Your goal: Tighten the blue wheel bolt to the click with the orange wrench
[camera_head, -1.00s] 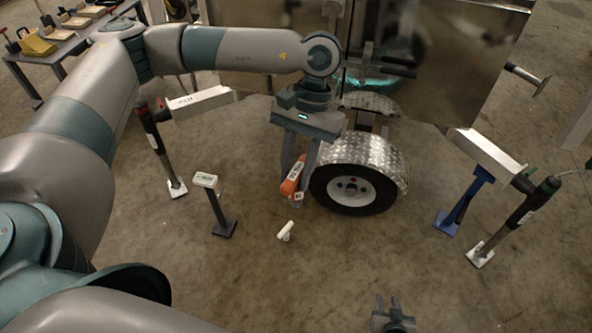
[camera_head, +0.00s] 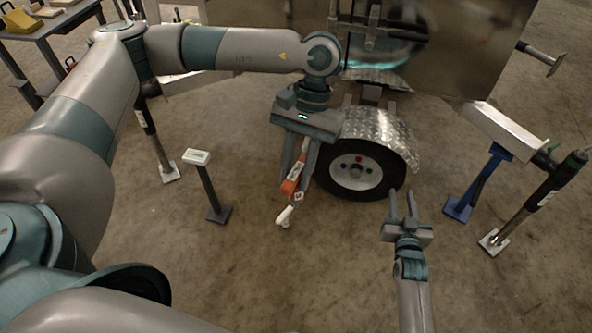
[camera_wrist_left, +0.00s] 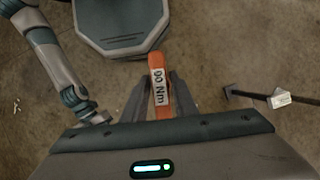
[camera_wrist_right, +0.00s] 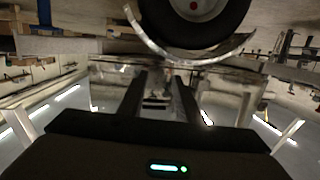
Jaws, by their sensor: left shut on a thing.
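The orange wrench (camera_head: 291,187) is held in my left gripper (camera_head: 297,180), which is shut on it in front of the left side of the wheel. In the left wrist view the wrench (camera_wrist_left: 163,103) shows a white "90 Nm" label between the fingers. The wheel (camera_head: 345,176) has a black tyre, a white rim and a red spot at its hub. I cannot make out a blue bolt on it. My right gripper (camera_head: 403,194) is open and empty, in front of the wheel's lower right. The wheel also shows at the top of the right wrist view (camera_wrist_right: 187,34).
A metal fender (camera_head: 385,127) arches over the wheel. A blue support (camera_head: 470,190) and a dark leg (camera_head: 535,205) stand at right.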

